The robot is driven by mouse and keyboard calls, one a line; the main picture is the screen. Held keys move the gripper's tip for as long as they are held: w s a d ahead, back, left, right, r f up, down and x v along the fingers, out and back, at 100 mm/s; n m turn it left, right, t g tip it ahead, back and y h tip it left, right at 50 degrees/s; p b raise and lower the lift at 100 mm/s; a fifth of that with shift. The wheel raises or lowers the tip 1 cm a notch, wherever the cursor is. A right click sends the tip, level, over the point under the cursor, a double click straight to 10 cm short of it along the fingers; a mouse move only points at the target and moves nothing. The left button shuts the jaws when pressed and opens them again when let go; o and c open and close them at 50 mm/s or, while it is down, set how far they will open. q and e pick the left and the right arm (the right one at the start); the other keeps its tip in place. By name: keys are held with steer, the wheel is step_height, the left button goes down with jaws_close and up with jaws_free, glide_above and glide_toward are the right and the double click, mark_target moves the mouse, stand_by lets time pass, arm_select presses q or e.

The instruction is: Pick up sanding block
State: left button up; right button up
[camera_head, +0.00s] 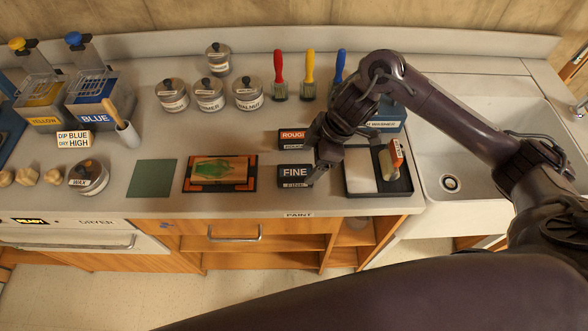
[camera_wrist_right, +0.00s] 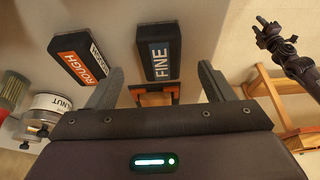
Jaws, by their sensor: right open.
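Two dark sanding blocks lie on the counter. The one marked ROUGH (camera_head: 293,140) has an orange label, and the one marked FINE (camera_head: 294,176) has a blue label and lies nearer the front edge. My right gripper (camera_head: 314,158) is open and empty, just right of the two blocks. In the right wrist view the FINE block (camera_wrist_right: 159,55) shows beyond the gap between my open fingers (camera_wrist_right: 158,88), and the ROUGH block (camera_wrist_right: 82,60) is left of it. My left gripper (camera_wrist_right: 275,35) shows small at the upper right there; its jaw state is unclear.
A black-framed tray (camera_head: 362,190) with an upright block is to the right, before the sink (camera_head: 470,150). Brushes (camera_head: 308,80) and lidded tins (camera_head: 209,97) stand behind.

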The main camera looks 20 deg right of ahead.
mark_target(296, 172)
steer(key=shift+a+f+p, duration=0.35)
steer(key=shift+a+f, duration=0.25)
steer(key=shift+f, duration=0.25)
steer(key=p+x, duration=0.1)
steer(key=x, duration=0.2)
steer(key=shift+w+a+f, duration=0.2)
steer(key=shift+a+f, duration=0.15)
steer(key=shift+f, duration=0.25)
steer(key=c, duration=1.1)
arm_select(q)
steer(key=shift+s+r, duration=0.15)
steer(key=shift+r, duration=0.65)
arm_select(e)
steer(key=shift+o, duration=0.2)
steer(key=shift+w+r, duration=0.1)
steer(key=shift+r, duration=0.1)
